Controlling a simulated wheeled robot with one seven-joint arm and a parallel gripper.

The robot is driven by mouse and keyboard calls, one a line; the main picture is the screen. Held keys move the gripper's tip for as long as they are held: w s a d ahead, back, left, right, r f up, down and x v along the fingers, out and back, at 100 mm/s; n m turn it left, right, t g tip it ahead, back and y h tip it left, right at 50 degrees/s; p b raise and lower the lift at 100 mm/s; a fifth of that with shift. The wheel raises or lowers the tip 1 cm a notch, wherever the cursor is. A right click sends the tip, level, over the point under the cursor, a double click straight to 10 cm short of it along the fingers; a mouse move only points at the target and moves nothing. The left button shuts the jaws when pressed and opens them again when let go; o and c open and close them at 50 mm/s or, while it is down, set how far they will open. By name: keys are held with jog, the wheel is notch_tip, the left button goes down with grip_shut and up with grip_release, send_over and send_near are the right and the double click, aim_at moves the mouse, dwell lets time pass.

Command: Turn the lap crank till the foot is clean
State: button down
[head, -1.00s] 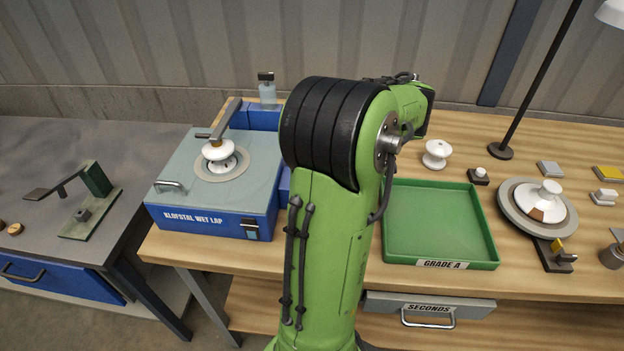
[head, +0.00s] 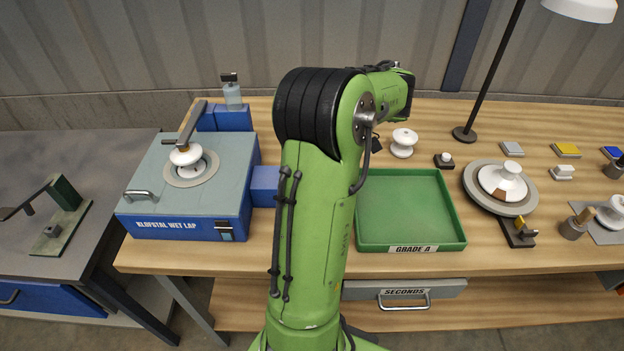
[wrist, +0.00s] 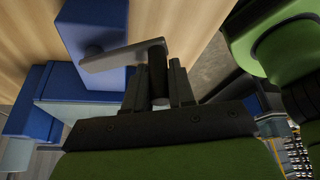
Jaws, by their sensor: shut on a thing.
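The blue and grey lap box, marked KLOFSTAL WET LAP (head: 190,228), stands on the left end of the wooden bench. A white insulator (head: 186,157) sits on its pale round lap plate (head: 180,182) under a grey press arm (head: 192,122). The foot's underside is hidden, so I cannot tell how clean it is. In the wrist view my gripper (wrist: 158,68) is shut on the dark upright grip of the lap crank, whose grey arm (wrist: 115,55) reaches left over a blue housing (wrist: 95,22). In the head view my own arm hides gripper and crank.
A green GRADE A tray (head: 405,210) lies right of my arm, empty. Beyond it are a loose white insulator (head: 403,143), a turntable (head: 472,177) with another insulator, and a lamp (head: 490,70). A SECONDS drawer (head: 404,293) is below.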

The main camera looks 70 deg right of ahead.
jog(key=shift+s, duration=0.1)
jog(key=c, duration=1)
grip_release()
jog(key=shift+s, duration=0.1)
jog(key=p+v, duration=1.3)
jog(key=v, duration=0.2)
jog(key=shift+r, duration=0.4)
